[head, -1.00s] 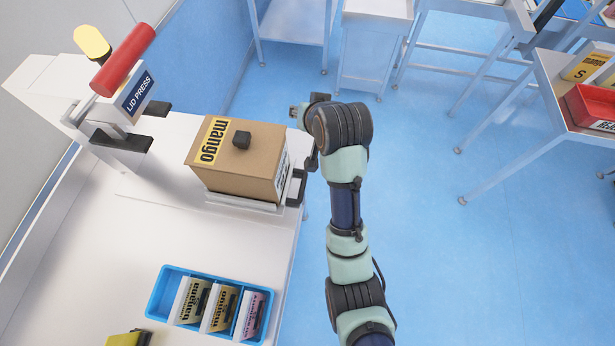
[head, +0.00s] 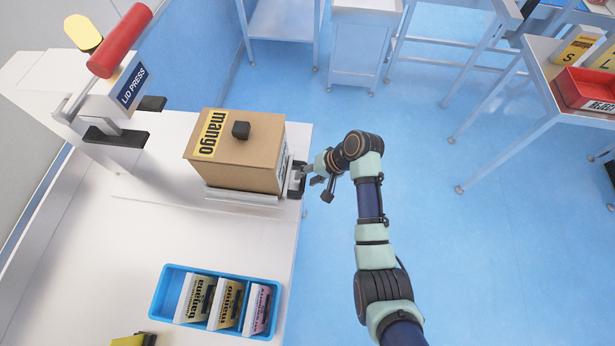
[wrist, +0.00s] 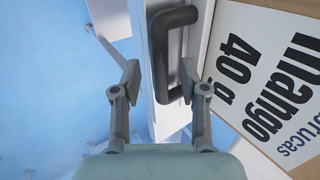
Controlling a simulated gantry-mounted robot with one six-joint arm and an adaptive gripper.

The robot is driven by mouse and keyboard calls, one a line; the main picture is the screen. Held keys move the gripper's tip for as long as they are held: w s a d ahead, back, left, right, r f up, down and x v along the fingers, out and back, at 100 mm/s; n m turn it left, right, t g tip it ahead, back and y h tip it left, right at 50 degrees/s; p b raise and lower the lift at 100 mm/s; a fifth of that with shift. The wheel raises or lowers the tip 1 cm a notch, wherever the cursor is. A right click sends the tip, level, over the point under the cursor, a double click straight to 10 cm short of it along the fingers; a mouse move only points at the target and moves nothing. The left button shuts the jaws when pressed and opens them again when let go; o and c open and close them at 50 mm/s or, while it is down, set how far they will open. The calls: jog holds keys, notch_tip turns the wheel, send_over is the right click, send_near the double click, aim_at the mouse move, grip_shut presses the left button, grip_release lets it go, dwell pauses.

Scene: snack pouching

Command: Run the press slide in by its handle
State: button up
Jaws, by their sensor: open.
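The press slide (head: 243,196) is a pale plate on the bench, carrying a cardboard mango box (head: 238,160) with a black knob on its lid. Its black handle (wrist: 158,60) shows in the wrist view as an upright bar at the slide's outer edge. My gripper (wrist: 158,82) is open, with one finger on each side of the handle's bar. I cannot tell whether either finger touches it. In the head view my gripper (head: 308,172) is at the slide's right end. The lid press (head: 115,95) stands left of the box, with a red lever.
A blue tray (head: 160,300) with several labelled snack pouches sits at the front of the bench (head: 100,240). A yellow item lies at the bottom edge. Other tables and a red reject bin (head: 575,92) stand to the right, across clear floor.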

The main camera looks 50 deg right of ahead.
grip_shut()
jog(key=shift+w+a, duration=0.1)
jog(key=shift+w, duration=0.05)
dwell(0.4)
